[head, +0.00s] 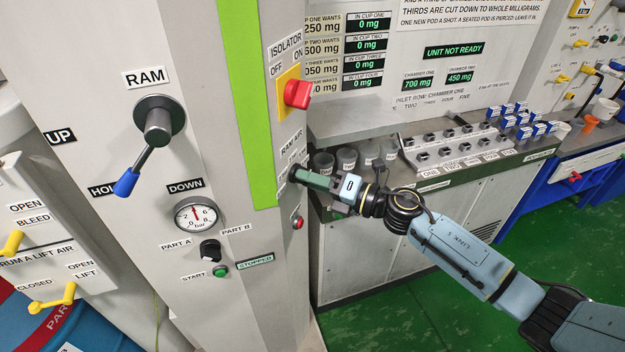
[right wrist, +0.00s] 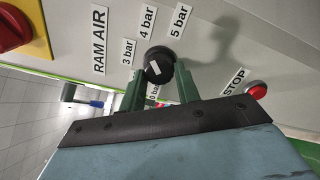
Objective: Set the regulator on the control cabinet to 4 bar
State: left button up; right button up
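The regulator is a round black knob (right wrist: 160,62) with a small white mark, on the grey cabinet (right wrist: 225,70). Around it are labels RAM AIR, 3 bar (right wrist: 127,53), 4 bar (right wrist: 147,21) and 5 bar (right wrist: 180,20); another label is partly hidden between the fingers. I cannot tell exactly where the mark points. My right gripper (right wrist: 160,80) has its green fingers apart, one on each side of the knob; firm contact cannot be made out. In the head view my right gripper (head: 312,178) reaches the cabinet's side, hiding the knob. My left gripper is out of view.
A red isolator switch (head: 297,94) sits above and a red stop button (head: 298,222) below the regulator. A RAM lever (head: 140,150) and a bar gauge (head: 196,215), needle nearly upright, are on the front face. Grey cups (head: 346,159) stand on the bench behind my gripper.

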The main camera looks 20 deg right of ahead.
jog(key=o, duration=0.5)
jog(key=shift+c, duration=0.2)
jog(key=b+v, duration=0.3)
jog(key=v, duration=1)
jog(key=shift+s+d+b, duration=0.2)
jog(key=shift+b, duration=0.2)
jog(key=shift+f, duration=0.1)
